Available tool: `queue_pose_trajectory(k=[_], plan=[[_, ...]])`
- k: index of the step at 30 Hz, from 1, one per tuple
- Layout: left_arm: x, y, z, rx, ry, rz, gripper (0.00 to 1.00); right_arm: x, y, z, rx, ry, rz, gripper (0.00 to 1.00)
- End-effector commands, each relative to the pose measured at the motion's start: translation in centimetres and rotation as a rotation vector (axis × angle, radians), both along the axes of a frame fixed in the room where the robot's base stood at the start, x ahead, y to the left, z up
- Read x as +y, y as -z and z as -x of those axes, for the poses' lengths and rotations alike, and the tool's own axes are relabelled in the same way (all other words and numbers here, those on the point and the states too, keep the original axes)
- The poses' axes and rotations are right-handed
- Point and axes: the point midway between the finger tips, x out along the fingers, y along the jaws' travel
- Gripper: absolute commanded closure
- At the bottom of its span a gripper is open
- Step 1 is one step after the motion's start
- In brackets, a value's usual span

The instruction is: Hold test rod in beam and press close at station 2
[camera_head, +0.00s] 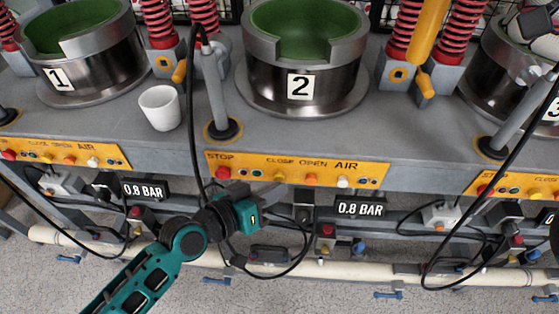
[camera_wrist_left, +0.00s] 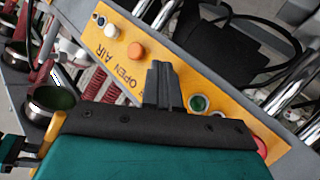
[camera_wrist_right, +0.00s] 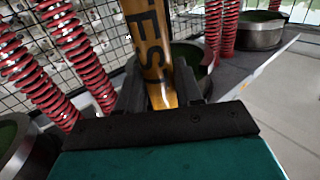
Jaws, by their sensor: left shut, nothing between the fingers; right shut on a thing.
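Station 2 is the middle press, with its number plate (camera_head: 300,86) below a green-lined bowl. Its yellow button panel (camera_head: 297,171) reads STOP, CLOSE, OPEN and AIR. My left gripper (camera_head: 270,194) is shut and empty at this panel, near CLOSE. In the left wrist view its fingers (camera_wrist_left: 162,76) stand between the orange button (camera_wrist_left: 135,51) and a green one (camera_wrist_left: 199,103), covering the panel there. Contact cannot be told. In the right wrist view my right gripper (camera_wrist_right: 159,88) is shut on the yellow test rod (camera_wrist_right: 150,40), marked with dark letters. The beam cannot be made out.
A white cup (camera_head: 160,107) stands between stations 1 and 2. A grey post (camera_head: 215,90) with a black cable rises left of station 2. Red springs (camera_head: 465,40) flank the presses. Hoses and a pale pipe (camera_head: 340,270) run below the panels. Floor is clear in front.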

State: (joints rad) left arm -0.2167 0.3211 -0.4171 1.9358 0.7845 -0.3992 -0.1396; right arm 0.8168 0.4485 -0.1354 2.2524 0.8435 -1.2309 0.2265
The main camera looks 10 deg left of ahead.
Motion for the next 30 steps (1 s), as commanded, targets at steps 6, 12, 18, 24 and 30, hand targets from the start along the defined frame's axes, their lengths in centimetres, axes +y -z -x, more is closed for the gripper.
queue_pose_trajectory(k=[6, 12, 18, 24, 30], plan=[[0.0, 0.0, 1.2, 0.000, 0.000, 0.000, 1.00, 0.0, -0.1, 0.0, -0.002, 0.000, -0.001, 1.00], [0.0, 0.0, 1.3, 0.000, 0.000, 0.000, 1.00, 0.0, -0.1, 0.0, -0.002, 0.000, -0.001, 1.00], [0.0, 0.0, 1.7, 0.002, 0.001, 0.000, 1.00, 0.0, -0.1, 0.0, -0.002, 0.000, -0.001, 1.00], [-0.1, 0.0, 3.7, 0.004, 0.001, 0.000, 1.00, 0.0, -0.1, 0.0, -0.002, 0.000, -0.001, 1.00], [-0.2, 0.0, 5.5, 0.002, 0.001, 0.000, 1.00, 0.0, -0.1, 0.0, -0.002, 0.000, -0.001, 1.00]])
